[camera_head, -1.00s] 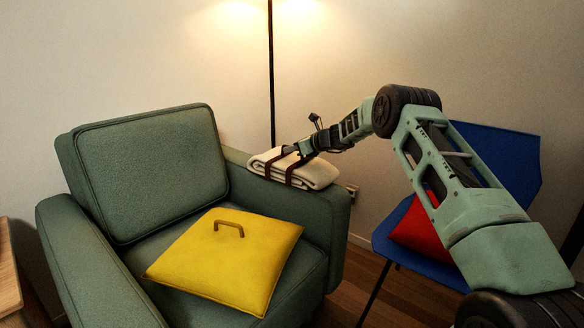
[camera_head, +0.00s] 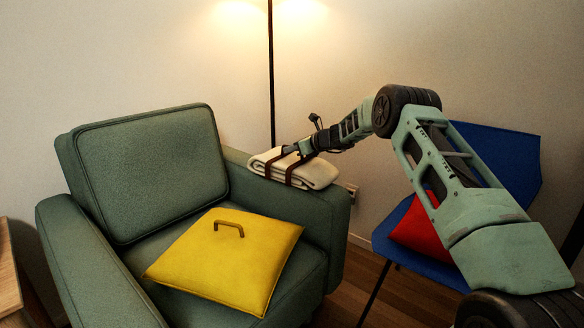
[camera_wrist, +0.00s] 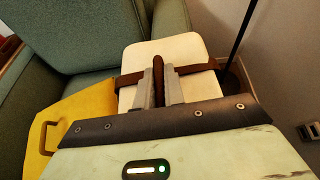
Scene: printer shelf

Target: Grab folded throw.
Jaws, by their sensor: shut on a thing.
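The folded throw (camera_head: 318,174) is cream-white with dark brown straps and a brown handle. It lies on the right armrest of the green armchair. My gripper (camera_head: 291,149) reaches it from the right, at its top. In the wrist view the throw (camera_wrist: 190,47) lies beneath my gripper (camera_wrist: 159,82), whose two fingers are shut on the brown strap handle (camera_wrist: 158,66) between them. The throw still appears to rest on the armrest.
The green armchair (camera_head: 150,170) holds a yellow cushion (camera_head: 225,262) with a handle on its seat. A blue chair (camera_head: 505,160) with a red cushion (camera_head: 418,232) stands to the right, behind my arm. A lamp pole (camera_head: 271,70) rises behind the throw. A wooden surface (camera_head: 8,275) edges the left.

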